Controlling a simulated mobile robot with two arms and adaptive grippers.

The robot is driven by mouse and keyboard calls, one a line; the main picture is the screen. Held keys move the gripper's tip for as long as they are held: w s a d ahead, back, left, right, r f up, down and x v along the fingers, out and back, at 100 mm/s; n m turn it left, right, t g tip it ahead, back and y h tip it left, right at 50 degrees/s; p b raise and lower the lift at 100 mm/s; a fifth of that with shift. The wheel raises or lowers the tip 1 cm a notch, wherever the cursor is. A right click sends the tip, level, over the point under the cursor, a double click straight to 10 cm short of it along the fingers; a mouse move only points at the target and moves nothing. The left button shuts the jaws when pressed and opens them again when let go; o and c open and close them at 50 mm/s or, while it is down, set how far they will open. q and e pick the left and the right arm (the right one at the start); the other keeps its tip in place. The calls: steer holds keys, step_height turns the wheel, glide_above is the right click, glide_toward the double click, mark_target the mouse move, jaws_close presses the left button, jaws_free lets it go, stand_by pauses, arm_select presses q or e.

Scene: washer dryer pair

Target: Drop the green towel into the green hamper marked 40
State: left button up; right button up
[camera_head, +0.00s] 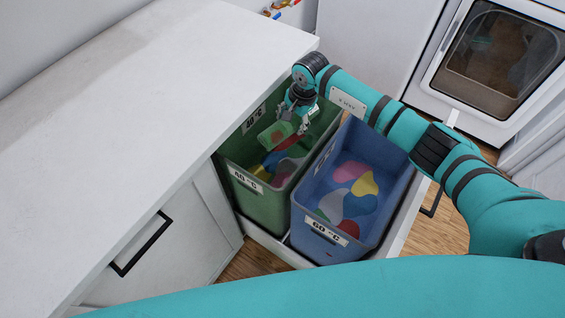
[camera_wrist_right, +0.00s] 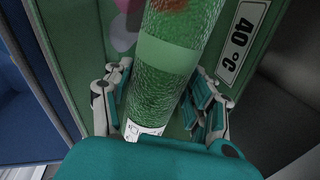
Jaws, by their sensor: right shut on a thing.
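The green hamper (camera_head: 262,207) stands in the pulled-out drawer beside the white counter. Its label reads 40 °C in the wrist view (camera_wrist_right: 237,45). My right gripper (camera_head: 297,118) is inside the mouth of this hamper and shut on the green towel (camera_head: 277,134). In the wrist view, the fingers of my right gripper (camera_wrist_right: 162,88) lie on both sides of the rolled green towel (camera_wrist_right: 174,55), which has a lighter band and a white tag. The towel is over the hamper's coloured laundry; I cannot tell if it touches it. My left gripper is not in view.
A blue hamper (camera_head: 318,232) marked 60 °C, with several coloured cloths, stands right beside the green one. The white counter (camera_head: 130,95) borders the green hamper on the left. A front-loading machine (camera_head: 490,75) stands at the back right.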

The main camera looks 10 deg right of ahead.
steer(key=o, duration=1.4)
steer(key=shift+o, duration=0.2)
steer(key=v, duration=1.2)
